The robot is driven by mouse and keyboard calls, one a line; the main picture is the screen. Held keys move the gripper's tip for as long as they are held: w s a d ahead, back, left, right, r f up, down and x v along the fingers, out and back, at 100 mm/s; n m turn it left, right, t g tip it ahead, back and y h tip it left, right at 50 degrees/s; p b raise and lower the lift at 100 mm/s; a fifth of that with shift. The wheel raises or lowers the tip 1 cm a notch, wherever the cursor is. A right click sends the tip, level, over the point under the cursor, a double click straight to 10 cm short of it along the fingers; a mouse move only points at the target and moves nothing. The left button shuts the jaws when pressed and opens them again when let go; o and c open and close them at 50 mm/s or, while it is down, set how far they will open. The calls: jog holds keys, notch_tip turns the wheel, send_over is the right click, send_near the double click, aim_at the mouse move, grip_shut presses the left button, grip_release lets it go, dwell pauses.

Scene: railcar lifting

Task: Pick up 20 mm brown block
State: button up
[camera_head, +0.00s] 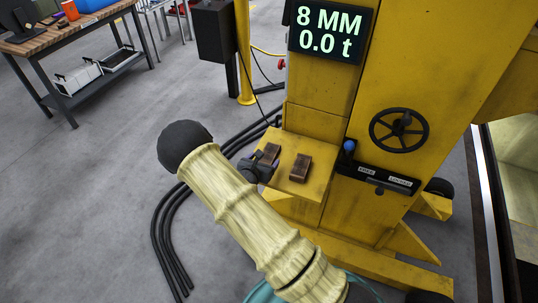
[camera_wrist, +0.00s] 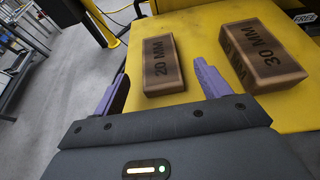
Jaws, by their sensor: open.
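The brown block marked 20 MM (camera_wrist: 163,66) lies on the yellow shelf of the machine, and its end also shows in the head view (camera_head: 271,153), partly hidden by my gripper. My gripper (camera_wrist: 160,85) is open and empty, with its two purple-grey fingers pointing toward the block. The block sits ahead of the fingers, between their lines, apart from both as far as I can see. In the head view my gripper (camera_head: 262,168) is at the left edge of the shelf. A second brown block, marked 30 MM (camera_wrist: 261,57), lies to the right, also visible in the head view (camera_head: 301,168).
The yellow shelf (camera_head: 290,190) juts from the yellow machine. A display (camera_head: 331,30) reads 8 MM and 0.0 t. A blue-knobbed lever (camera_head: 349,147) and a black handwheel (camera_head: 399,130) are right of the blocks. Black cables (camera_head: 172,235) lie on the floor.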

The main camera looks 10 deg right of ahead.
aim_at(269, 154)
jog(key=p+x, duration=0.1)
jog(key=x, duration=0.4)
dwell(0.4)
jog(key=c, duration=1.1)
jog(key=shift+o, duration=0.2)
jog(key=shift+r, duration=0.1)
notch_tip(269, 154, up, 10)
jog(key=b, duration=0.1)
